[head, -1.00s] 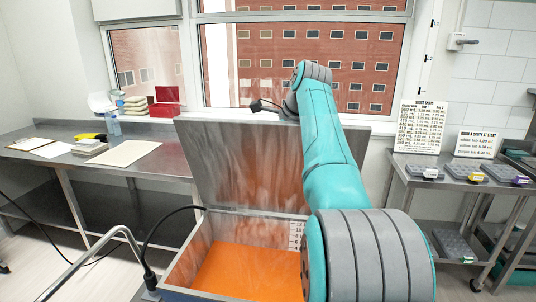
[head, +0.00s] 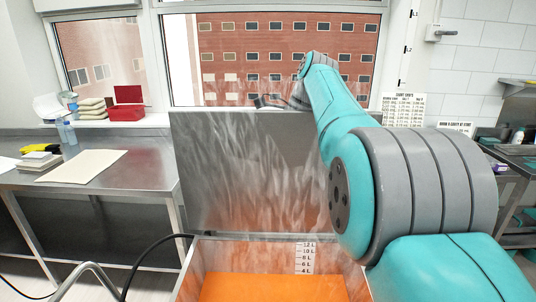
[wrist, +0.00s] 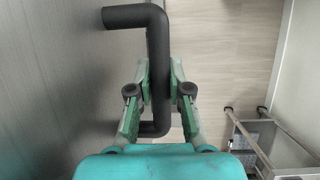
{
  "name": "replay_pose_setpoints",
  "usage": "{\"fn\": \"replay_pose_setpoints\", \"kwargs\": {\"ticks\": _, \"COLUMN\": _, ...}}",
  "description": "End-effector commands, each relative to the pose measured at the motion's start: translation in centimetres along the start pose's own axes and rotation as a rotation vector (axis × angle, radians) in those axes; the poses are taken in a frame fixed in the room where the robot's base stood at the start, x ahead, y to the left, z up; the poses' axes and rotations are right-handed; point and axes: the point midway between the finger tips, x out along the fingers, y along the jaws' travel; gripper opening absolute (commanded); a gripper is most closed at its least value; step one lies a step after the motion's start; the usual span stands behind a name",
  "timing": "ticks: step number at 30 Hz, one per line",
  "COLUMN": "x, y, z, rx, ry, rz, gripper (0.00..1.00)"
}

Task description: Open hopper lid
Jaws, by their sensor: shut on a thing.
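The hopper lid (head: 240,180) is a grey metal panel standing about upright at the back of the hopper in the head view. The hopper (head: 355,280) is open below it, with orange liquid inside and a litre scale on its back wall. In the wrist view, my gripper (wrist: 160,82) is shut on the black lid handle (wrist: 156,50), with one green finger on each side of its bar. The lid's metal face (wrist: 60,90) fills the left of that view. In the head view my arm hides the gripper and part of the lid's right side.
A steel table (head: 150,170) with a board and papers stands at the left. A black cable (head: 140,262) and a bent metal tube (head: 75,280) are at the hopper's left. A window is behind the lid, and shelving is at the right.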

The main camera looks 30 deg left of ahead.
Motion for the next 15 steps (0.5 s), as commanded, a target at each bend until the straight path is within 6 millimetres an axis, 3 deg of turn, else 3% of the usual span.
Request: {"fn": "replay_pose_setpoints", "kwargs": {"ticks": 15, "x": -0.43, "y": 0.32, "z": -0.51, "rx": 0.006, "ry": -0.001, "rz": 0.014, "gripper": 0.0}}
